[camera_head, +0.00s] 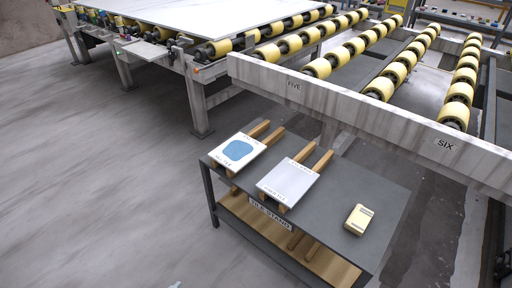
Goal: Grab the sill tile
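Two tiles lie side by side on the grey table with the tile stand sign. The left tile (238,151) is white with a blue patch and small print along its edges; its lower label seems to read as the sill tile, but it is blurred. The right tile (289,180) is plain pale grey with small print. Each tile rests on a pair of wooden bars (259,130). A small pale piece at the bottom edge may be the tip of my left gripper (175,285); its opening cannot be seen. My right gripper is not in view.
A cream block (359,219) lies on the right of the grey table (335,216). A lower wooden shelf (270,231) sits beneath. Behind stand roller conveyors with a long beam (350,117) marked FIVE and SIX. The floor (110,190) to the left is clear.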

